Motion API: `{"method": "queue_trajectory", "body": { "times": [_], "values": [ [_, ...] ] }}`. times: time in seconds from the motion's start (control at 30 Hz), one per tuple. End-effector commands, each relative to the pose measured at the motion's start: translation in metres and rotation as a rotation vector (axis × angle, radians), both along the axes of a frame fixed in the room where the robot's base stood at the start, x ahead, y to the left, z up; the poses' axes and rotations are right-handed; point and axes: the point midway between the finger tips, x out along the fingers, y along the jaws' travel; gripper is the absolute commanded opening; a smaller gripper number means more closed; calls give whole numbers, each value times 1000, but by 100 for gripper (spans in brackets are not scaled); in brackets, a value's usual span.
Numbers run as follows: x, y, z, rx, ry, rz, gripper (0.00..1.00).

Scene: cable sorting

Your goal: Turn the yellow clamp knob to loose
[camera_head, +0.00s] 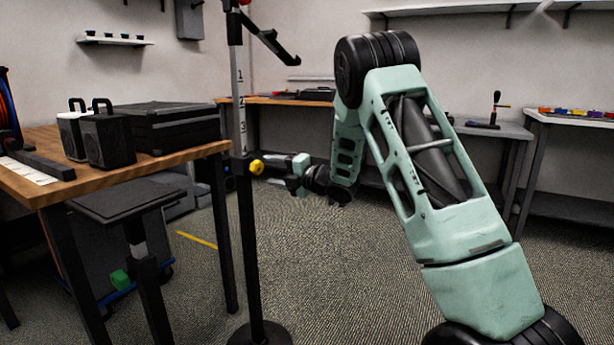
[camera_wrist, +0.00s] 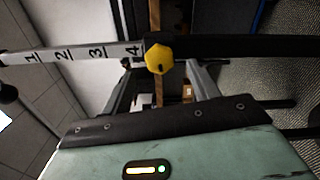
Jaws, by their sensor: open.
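The yellow clamp knob (camera_head: 257,167) sits on the side of a black upright pole (camera_head: 248,235), just below a grey scale with numbers. In the wrist view the knob (camera_wrist: 159,59) is a yellow faceted disc with a small dark mark near its lower middle, beside the number 4 on the scale (camera_wrist: 80,53). My gripper (camera_head: 270,170) points left at the knob from its right side. In the wrist view its two fingers (camera_wrist: 160,75) are spread, one on each side below the knob. Whether they touch the knob I cannot tell. No object is held.
A wooden table (camera_head: 215,149) with a black case (camera_head: 170,128) and small speakers (camera_head: 108,138) stands left of the pole. The pole has a round black base (camera_head: 262,335) on the carpet and a hooked arm (camera_head: 272,45) above. Open floor lies right of the pole.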

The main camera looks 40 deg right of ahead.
Motion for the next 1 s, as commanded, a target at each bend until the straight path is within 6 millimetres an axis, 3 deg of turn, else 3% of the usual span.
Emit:
{"method": "queue_trajectory", "body": {
  "times": [0.3,0.5,0.7,1.0],
  "values": [
    [-72,-27,2,2,2,-5,60],
    [-105,-39,1,0,1,-3,60],
    [-120,-44,0,0,1,-1,60],
    [-122,-44,0,0,1,0,60]
  ]
}}
